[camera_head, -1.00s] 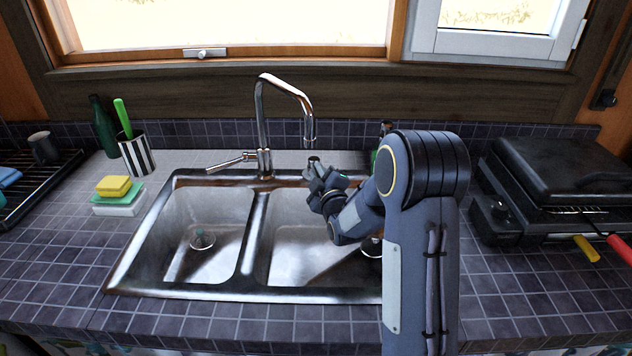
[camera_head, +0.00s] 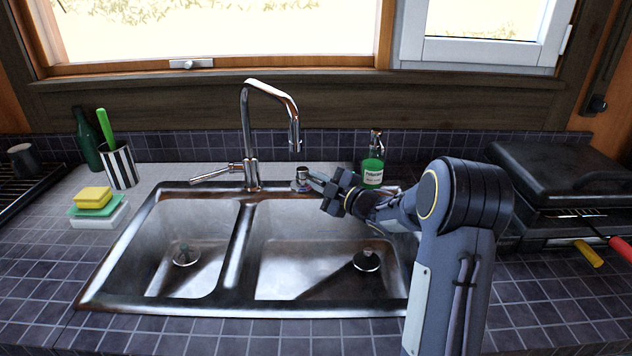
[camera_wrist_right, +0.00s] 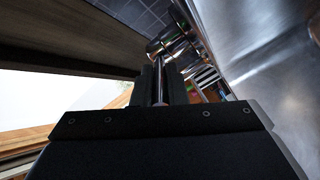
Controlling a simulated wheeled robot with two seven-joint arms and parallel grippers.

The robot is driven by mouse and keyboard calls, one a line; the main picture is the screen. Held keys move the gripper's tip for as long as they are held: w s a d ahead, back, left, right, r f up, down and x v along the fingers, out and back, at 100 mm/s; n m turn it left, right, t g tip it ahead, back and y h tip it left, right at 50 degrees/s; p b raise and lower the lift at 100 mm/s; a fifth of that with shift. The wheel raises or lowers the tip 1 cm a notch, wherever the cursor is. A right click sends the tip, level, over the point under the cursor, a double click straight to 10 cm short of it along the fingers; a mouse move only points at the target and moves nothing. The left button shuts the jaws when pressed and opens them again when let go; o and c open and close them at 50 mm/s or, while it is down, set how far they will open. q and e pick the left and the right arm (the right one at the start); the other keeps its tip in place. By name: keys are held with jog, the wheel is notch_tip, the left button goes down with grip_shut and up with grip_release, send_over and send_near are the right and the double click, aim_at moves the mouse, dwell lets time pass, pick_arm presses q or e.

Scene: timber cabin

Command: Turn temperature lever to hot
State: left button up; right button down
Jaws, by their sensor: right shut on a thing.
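The chrome faucet (camera_head: 251,172) stands behind the double sink, with a thin handle (camera_head: 214,173) pointing left from its base. Just right of it is a short chrome lever base (camera_head: 301,176) with a dark top. My right gripper (camera_head: 322,184) reaches in from the right and is shut on the small lever beside that base. In the right wrist view a thin metal rod (camera_wrist_right: 160,84) lies between the dark fingers (camera_wrist_right: 159,92), in line with chrome cylinders (camera_wrist_right: 172,42). The fingers partly hide the lever, and no hot marking is readable. My left gripper is not in view.
A green soap bottle (camera_head: 373,166) stands close behind my right gripper. The sink basins (camera_head: 318,262) are empty. Sponges (camera_head: 95,204), a striped cup (camera_head: 119,168) and a dark bottle (camera_head: 88,140) are at the left. A black grill (camera_head: 565,185) is at the right.

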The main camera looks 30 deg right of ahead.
jog(key=c, duration=1.5)
grip_release()
jog(key=shift+o, duration=0.2)
jog(key=v, duration=0.7)
jog(key=shift+s+b, duration=0.35)
jog(key=shift+s, duration=0.05)
jog(key=shift+d, duration=0.1)
